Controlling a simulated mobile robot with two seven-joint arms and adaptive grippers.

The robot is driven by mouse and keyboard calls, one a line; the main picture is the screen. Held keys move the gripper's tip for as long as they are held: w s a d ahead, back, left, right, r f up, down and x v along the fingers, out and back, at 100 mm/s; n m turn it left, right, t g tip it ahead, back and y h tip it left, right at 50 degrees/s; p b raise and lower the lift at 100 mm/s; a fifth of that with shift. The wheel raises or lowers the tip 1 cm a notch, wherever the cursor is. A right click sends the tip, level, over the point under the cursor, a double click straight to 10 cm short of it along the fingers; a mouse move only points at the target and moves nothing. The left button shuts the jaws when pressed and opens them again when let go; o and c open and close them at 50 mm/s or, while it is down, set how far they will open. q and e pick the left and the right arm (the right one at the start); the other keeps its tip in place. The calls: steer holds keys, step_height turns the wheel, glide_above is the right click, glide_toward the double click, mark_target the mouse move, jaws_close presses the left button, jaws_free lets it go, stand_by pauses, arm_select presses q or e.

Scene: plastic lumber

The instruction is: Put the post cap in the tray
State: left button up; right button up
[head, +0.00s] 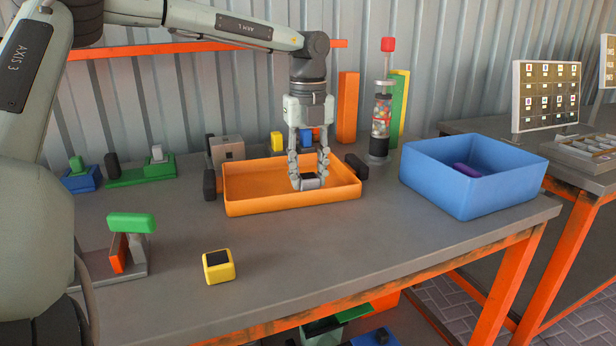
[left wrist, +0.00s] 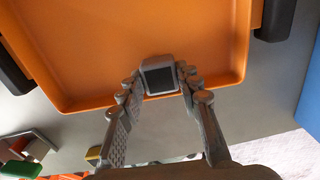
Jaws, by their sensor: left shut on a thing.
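The post cap (head: 311,182) is a small grey block with a dark square face. My left gripper (head: 309,172) is shut on it, with a finger on either side. In the head view the cap is at the front right part of the orange tray (head: 255,208). In the left wrist view the cap (left wrist: 159,77) sits between the fingertips, over the near edge of the tray (left wrist: 75,60). I cannot tell whether the cap touches the tray floor. The tray has dark handles at its sides. My right gripper is not in view.
A yellow block (head: 219,266) with a dark top lies in front of the tray. A blue bin (head: 470,190) with a purple item stands to the right. A clear dispenser (head: 380,120) and upright boards stand behind. A green-topped fixture (head: 130,224) is at left. The front bench top is mostly clear.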

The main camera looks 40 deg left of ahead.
arm_select(q)
steer(key=shift+f, duration=0.6)
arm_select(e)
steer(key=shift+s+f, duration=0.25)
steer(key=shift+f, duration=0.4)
arm_select(q)
steer(key=shift+f, duration=0.1)
